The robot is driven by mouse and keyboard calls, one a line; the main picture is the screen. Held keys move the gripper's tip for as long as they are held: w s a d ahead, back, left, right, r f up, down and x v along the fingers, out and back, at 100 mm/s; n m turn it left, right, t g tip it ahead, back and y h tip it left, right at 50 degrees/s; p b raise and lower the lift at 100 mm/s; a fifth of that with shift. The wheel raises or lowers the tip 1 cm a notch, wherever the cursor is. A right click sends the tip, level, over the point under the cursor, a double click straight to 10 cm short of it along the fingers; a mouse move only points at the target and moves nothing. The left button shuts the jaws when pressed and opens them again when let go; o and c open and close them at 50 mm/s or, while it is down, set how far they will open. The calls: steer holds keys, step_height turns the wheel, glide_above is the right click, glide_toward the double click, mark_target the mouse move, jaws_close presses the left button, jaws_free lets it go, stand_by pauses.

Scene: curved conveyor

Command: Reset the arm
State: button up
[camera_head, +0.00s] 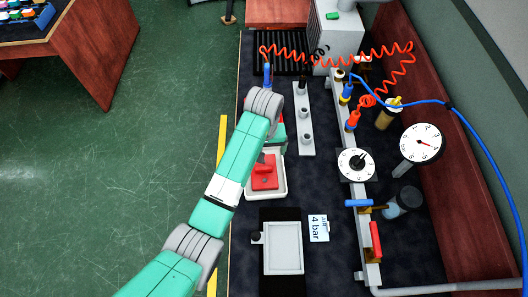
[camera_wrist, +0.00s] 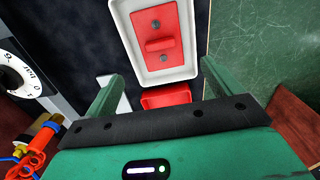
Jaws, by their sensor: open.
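My arm reaches over the bench in the head view, and its wrist hides most of my gripper there. In the wrist view my gripper (camera_wrist: 160,85) is open, with its two green fingers apart and nothing held between them. Ahead of the fingers lies a white tray (camera_wrist: 122,17) holding a red plate with a raised handle (camera_wrist: 158,46). A second red part (camera_wrist: 166,97) shows between the fingers, partly hidden by the gripper body. In the head view the white tray (camera_head: 281,190) and the red plate (camera_head: 264,181) lie just below the wrist.
A grey tray (camera_head: 300,254) and a "4 bar" card (camera_head: 318,228) lie nearer the front. To the right stand a dial regulator (camera_head: 356,165), a pressure gauge (camera_head: 422,144) and valves with blue (camera_head: 358,203) and red handles (camera_head: 376,240). A coiled red hose (camera_head: 390,50) hangs at the back.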

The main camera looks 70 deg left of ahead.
stand_by(0.6)
